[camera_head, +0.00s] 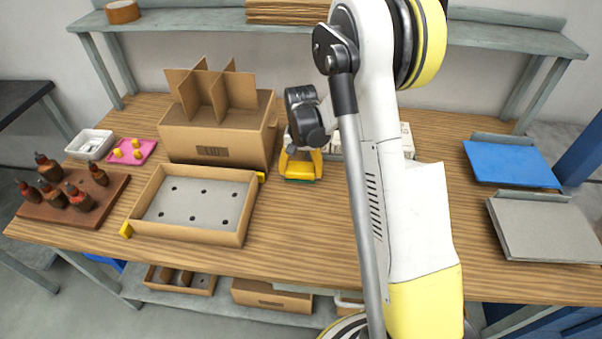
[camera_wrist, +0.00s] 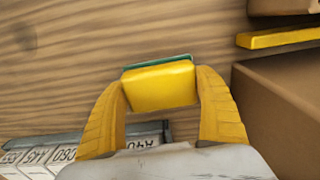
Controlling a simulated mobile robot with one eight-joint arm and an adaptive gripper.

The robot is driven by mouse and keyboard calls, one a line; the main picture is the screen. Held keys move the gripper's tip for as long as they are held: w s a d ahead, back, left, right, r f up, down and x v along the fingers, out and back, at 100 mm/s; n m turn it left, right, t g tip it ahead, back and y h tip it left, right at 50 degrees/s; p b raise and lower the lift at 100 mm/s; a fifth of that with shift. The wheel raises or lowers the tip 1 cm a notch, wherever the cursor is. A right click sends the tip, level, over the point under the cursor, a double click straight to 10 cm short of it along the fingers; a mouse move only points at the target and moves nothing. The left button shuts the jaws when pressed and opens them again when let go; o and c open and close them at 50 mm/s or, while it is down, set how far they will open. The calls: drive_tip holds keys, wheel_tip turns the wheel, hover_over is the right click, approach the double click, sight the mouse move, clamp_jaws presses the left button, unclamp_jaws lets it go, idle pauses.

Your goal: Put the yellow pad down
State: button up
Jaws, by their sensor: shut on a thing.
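The yellow pad (camera_wrist: 158,87) has a green layer along one edge. It sits between the two yellow fingers of my gripper (camera_wrist: 165,95), which are shut on it. In the head view, my gripper (camera_head: 300,166) is over the wooden table, just right of the big cardboard box. The green edge of the pad (camera_head: 299,180) shows low under the fingers, close to the table top. I cannot tell whether it touches the wood.
A cardboard tray (camera_head: 246,229) with a holed grey insert and yellow corner pieces lies front left of my gripper. A tall cardboard box (camera_head: 215,140) with dividers stands behind it. A labelled grey strip (camera_wrist: 145,137) is close by. Bare wood (camera_head: 310,225) lies in front.

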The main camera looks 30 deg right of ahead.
sight(301, 167)
drive_tip(key=shift+f, duration=0.15)
drive_tip(key=o, duration=1.3)
drive_tip(key=shift+o, duration=0.2)
wheel_tip(301, 167, up, 13)
drive_tip(key=p, duration=0.4)
drive_tip(key=s+a+r+n+t, duration=0.3)
drive_tip(key=s+a+r, duration=0.4)
drive_tip(key=s+r, duration=0.4)
drive_tip(key=s+a+r+n+t, duration=0.2)
drive_tip(key=s+a+n+t, duration=0.1)
drive_tip(key=s, duration=0.7)
drive_tip(key=shift+s+a+r+n+t, duration=0.4)
drive_tip(key=shift+a+t, duration=0.2)
drive_tip(key=shift+a, duration=0.25)
